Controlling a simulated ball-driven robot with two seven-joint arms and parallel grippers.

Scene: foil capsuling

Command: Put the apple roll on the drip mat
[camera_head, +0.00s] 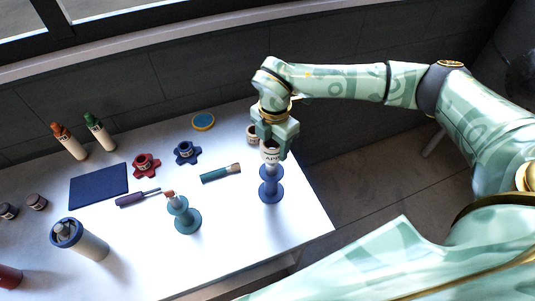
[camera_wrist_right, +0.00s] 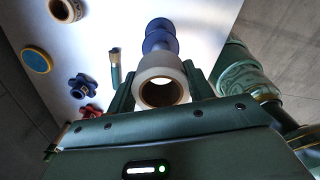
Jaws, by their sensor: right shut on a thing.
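The apple roll (camera_head: 271,152) is a whitish roll whose label reads "APP", partly covered by my gripper. My right gripper (camera_head: 273,143) is shut on it, above the blue spool-shaped stand (camera_head: 270,190) at the table's right. In the right wrist view the roll (camera_wrist_right: 160,70) sits between the fingers with its round hole facing the camera, and the blue stand (camera_wrist_right: 160,37) is beyond it. I cannot tell whether the roll is clear of the stand's top. The drip mat appears to be the dark blue rectangle (camera_head: 98,186) lying bare at the table's left. My left gripper is not in view.
Another roll (camera_head: 252,133) stands behind my right gripper. Between gripper and mat are a teal stand (camera_head: 185,218), a brush (camera_head: 221,173), a purple-handled tool (camera_head: 137,197), and red (camera_head: 145,166) and blue (camera_head: 187,152) star-shaped holders. Bottles (camera_head: 69,142) stand behind the mat, a canister (camera_head: 82,240) in front.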

